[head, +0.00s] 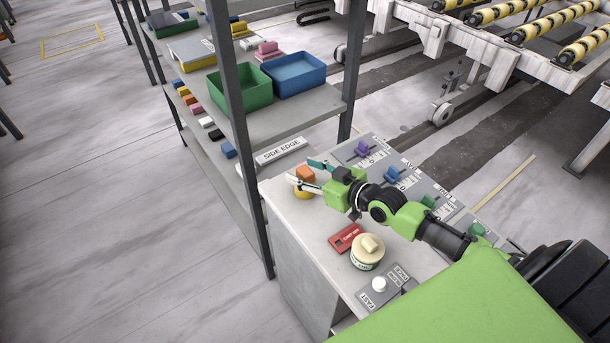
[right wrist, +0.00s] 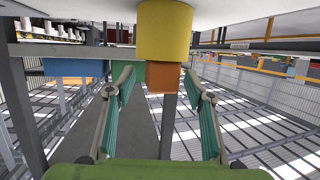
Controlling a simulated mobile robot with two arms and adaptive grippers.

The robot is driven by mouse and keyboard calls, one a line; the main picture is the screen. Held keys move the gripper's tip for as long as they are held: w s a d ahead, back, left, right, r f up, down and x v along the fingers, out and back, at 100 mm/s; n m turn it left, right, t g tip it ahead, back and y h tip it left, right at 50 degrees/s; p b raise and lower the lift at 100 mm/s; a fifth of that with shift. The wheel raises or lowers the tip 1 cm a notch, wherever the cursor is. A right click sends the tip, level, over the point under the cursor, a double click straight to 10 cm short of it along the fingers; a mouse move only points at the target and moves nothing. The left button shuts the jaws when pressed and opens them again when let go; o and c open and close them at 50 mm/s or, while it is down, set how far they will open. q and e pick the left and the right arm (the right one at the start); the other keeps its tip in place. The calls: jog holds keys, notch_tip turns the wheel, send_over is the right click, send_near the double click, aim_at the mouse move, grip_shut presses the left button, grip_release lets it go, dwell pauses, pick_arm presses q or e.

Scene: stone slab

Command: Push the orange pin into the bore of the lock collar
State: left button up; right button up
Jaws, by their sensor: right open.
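The orange pin (head: 306,173) stands in the top of the yellow lock collar (head: 303,194) on the stone slab, its orange head above the collar. In the right wrist view, which is upside down, the pin (right wrist: 164,77) projects from the collar (right wrist: 164,30). How deep it sits in the bore is hidden. My right gripper (head: 299,170) is open, with its teal-padded fingers either side of the pin. In the right wrist view the gripper (right wrist: 159,75) shows gaps on both sides of the pin. My left gripper is out of view.
A red card (head: 345,238), a cream round container (head: 367,252) and a white-knobbed switch panel (head: 379,285) lie nearer on the slab. A panel of coloured sliders (head: 392,174) runs along the right. A shelf with a green bin (head: 240,88) and a blue bin (head: 294,73) stands behind a grey post.

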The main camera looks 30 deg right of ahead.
jog(key=shift+r, duration=0.1)
grip_shut()
